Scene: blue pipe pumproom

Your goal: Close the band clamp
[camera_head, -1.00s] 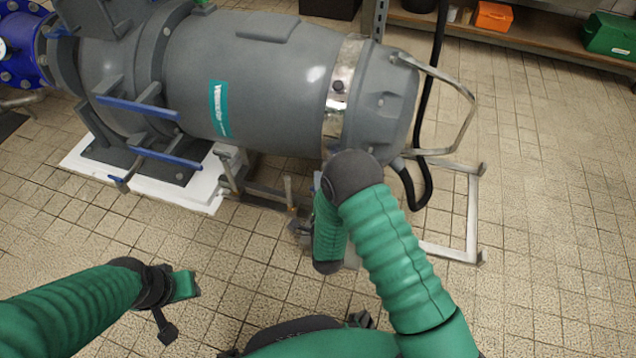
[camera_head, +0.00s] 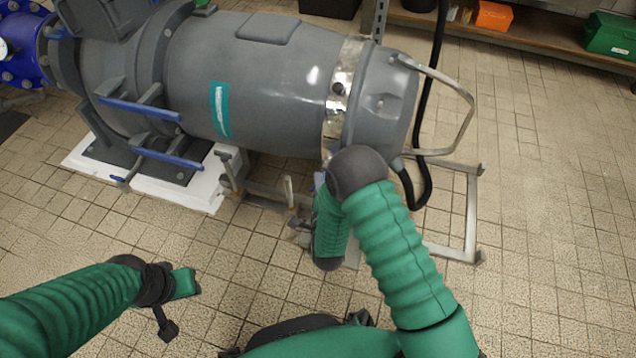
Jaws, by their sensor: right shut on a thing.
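The band clamp (camera_head: 341,88) is a shiny metal band around the right end of the large grey pump body (camera_head: 265,85). A dark round bolt (camera_head: 338,89) shows on its front. The band's lower end passes out of sight behind my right arm. My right gripper (camera_head: 299,224) is below the pump, left of my green forearm, mostly covered by it. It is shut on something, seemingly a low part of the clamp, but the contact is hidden. My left gripper (camera_head: 167,328) is low at the left, over the floor and away from the clamp; its jaws are not clear.
A metal frame (camera_head: 470,215) and a bent metal handle (camera_head: 465,105) stick out at the pump's right end, with a black hose (camera_head: 425,190) beside them. Blue bars (camera_head: 140,108) stand out at the left. A shelf (camera_head: 530,35) stands at the back. The tiled floor in front is free.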

